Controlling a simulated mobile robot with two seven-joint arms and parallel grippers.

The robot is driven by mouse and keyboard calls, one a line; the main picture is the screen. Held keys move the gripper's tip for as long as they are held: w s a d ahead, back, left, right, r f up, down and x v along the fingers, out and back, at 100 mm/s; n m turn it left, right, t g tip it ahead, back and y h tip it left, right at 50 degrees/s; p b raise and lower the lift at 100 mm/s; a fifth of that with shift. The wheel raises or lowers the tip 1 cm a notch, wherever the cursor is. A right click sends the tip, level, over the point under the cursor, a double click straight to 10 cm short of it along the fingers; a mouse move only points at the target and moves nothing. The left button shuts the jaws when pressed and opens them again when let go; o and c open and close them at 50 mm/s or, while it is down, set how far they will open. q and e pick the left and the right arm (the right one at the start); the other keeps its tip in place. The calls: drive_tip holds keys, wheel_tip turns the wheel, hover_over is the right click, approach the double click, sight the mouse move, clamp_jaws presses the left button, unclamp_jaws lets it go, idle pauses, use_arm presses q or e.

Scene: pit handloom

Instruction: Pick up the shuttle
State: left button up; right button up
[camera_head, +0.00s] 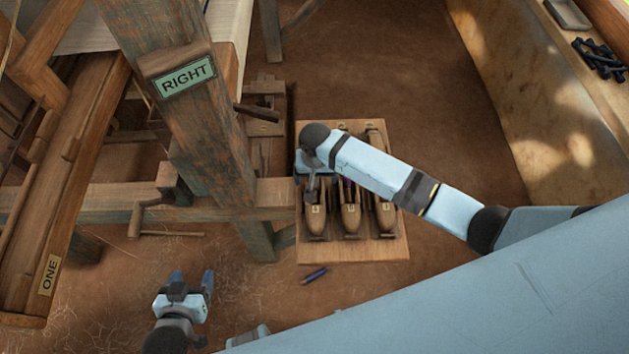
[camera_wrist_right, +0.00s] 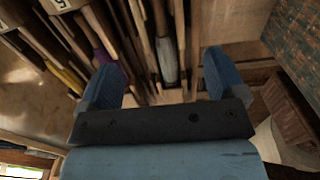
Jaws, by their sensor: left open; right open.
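Three wooden boat-shaped shuttles lie side by side in a wooden rack (camera_head: 340,252) on the floor: a left one (camera_head: 317,222), a middle one (camera_head: 350,214) and a right one (camera_head: 386,214), each with a small tag. My right gripper (camera_head: 312,184) is open over the left shuttle; my wrist hides its far part. In the right wrist view, the open fingers (camera_wrist_right: 160,82) stand either side of a shuttle with a grey bobbin (camera_wrist_right: 167,60); whether they touch it I cannot tell. Purple (camera_wrist_right: 103,57) and yellow (camera_wrist_right: 66,77) bobbins show left. My left gripper (camera_head: 190,284) is open and empty, low left.
The loom post with a RIGHT sign (camera_head: 187,77) stands left of the rack, with a horizontal beam (camera_head: 235,205) running up to it. A plank marked ONE (camera_head: 48,274) is far left. A small dark blue stick (camera_head: 314,275) lies before the rack. Bare floor lies behind it.

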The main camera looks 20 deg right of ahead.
sight(315, 188)
drive_tip(key=shift+a+f, duration=0.15)
drive_tip(key=shift+f, duration=3.3)
drive_tip(key=c, duration=1.2)
drive_tip(key=shift+o, duration=0.2)
drive_tip(key=shift+r, duration=0.15)
wheel_tip(315, 188, up, 20)
